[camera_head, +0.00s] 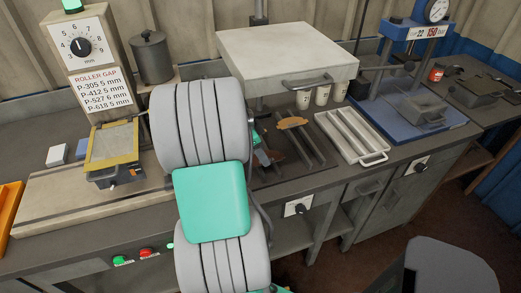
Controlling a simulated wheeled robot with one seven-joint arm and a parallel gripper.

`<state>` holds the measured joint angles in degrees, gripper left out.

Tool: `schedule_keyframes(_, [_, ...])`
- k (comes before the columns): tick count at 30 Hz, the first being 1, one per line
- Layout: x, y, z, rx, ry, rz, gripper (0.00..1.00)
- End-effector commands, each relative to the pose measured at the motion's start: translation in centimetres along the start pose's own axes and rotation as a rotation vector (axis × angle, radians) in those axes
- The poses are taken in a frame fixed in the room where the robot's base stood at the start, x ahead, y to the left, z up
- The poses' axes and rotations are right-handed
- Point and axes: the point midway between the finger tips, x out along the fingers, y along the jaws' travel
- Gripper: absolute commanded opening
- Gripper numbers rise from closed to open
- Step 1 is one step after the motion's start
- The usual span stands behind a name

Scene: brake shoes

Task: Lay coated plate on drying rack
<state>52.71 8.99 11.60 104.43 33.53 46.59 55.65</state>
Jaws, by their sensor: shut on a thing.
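My arm fills the middle of the view and hides much of my gripper (264,154), of which a small green and dark part shows just right of the arm. It is shut on a brown coated plate (276,156), seen only in part, low over a dark rack with bars (312,147), which looks like the drying rack. Another brown plate (292,123) lies toward the back of this rack. I cannot tell whether the held plate touches the bars.
A yellow-framed box (112,147) and a roller-gap dial (82,47) are at left.

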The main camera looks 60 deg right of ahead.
Motion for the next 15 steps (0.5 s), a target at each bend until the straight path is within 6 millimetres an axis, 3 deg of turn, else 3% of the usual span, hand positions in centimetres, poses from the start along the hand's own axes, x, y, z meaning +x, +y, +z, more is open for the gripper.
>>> schedule_keyframes(7, [0.42, -0.02, 0.17, 0.001, 0.0, -0.002, 0.0])
schedule_keyframes(8, [0.35, 0.01, 0.16, 0.0, 0.0, -0.001, 0.54])
schedule_keyframes(15, [0.28, 0.03, 0.14, 0.0, 0.0, -0.001, 0.73])
